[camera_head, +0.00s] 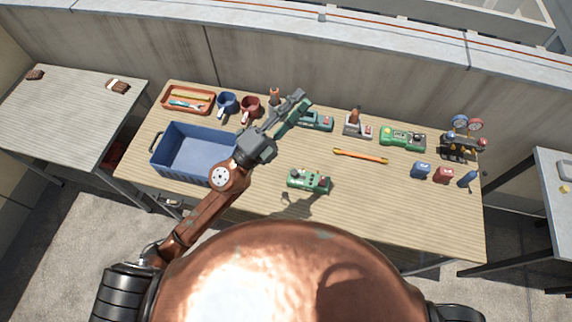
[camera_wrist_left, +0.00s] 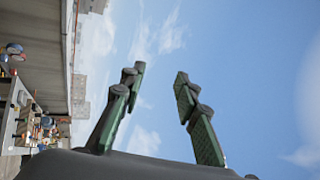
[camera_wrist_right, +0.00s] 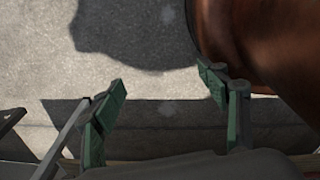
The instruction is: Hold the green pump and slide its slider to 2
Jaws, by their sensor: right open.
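A green device with dark and red parts (camera_head: 309,181) lies near the front middle of the table. A brighter green one (camera_head: 402,138) lies at the back right, and a teal-green one (camera_head: 318,121) sits behind my left gripper, partly hidden. I cannot tell which is the pump, and any slider or number marks are too small to read. My left gripper (camera_head: 297,106) is raised above the back middle of the table. In the left wrist view its fingers (camera_wrist_left: 160,74) are apart and empty, against sky. My right gripper (camera_wrist_right: 162,78) is open and empty above the floor.
A blue bin (camera_head: 158,157) stands at the left of the table (camera_head: 400,218), behind it an orange tray (camera_head: 188,111) and mugs. An orange bar (camera_head: 360,156) lies mid-table. Small blue and red items and a gauge set (camera_head: 460,147) stand right. The front right is clear.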

